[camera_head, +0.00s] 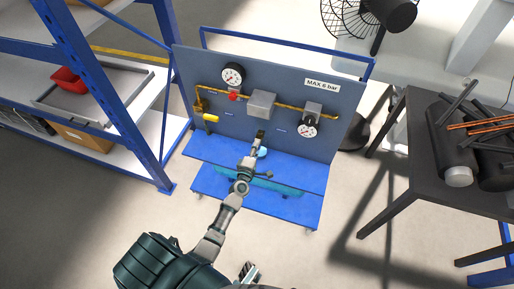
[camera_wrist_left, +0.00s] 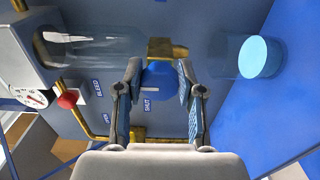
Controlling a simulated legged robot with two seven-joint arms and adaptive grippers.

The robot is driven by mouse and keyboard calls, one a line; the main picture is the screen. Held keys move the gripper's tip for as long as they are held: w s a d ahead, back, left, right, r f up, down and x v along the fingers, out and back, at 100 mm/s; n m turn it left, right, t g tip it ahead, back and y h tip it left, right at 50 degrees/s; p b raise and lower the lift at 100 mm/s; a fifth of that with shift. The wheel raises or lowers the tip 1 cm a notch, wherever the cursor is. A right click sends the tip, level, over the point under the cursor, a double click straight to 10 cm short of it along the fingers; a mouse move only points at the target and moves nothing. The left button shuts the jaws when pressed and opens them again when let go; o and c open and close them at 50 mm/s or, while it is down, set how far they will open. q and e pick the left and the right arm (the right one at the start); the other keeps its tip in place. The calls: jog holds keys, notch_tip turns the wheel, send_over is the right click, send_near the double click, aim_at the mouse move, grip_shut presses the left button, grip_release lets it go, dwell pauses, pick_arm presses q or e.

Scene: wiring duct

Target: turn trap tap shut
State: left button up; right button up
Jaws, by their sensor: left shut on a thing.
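The trap tap is a blue piece (camera_wrist_left: 158,78) on a brass fitting (camera_wrist_left: 165,48) in the left wrist view. My left gripper (camera_wrist_left: 160,92) has its two fingers on either side of the blue piece and is shut on it. A "SHUT" label shows on the panel just below it. In the head view my left gripper (camera_head: 260,137) reaches the panel under the grey box (camera_head: 261,104) and hides the tap. A striped part (camera_head: 248,272) at the bottom edge may be my right gripper; its jaws cannot be made out.
The upright panel (camera_head: 340,112) carries gauges, brass pipe, a red knob (camera_head: 233,96) and a yellow handle (camera_head: 211,118). A clear bowl (camera_wrist_left: 95,45) and a light blue round cap (camera_wrist_left: 260,57) flank the tap. A blue shelf stands left, a dark table (camera_head: 420,105) right.

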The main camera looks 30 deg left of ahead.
pick_arm(q)
jog(key=shift+s+f, duration=0.1)
jog(key=shift+f, duration=0.2)
jog(key=o, duration=1.2)
jog(key=shift+c, duration=0.2)
jog(key=shift+a+r, duration=0.1)
jog(key=v, duration=1.2)
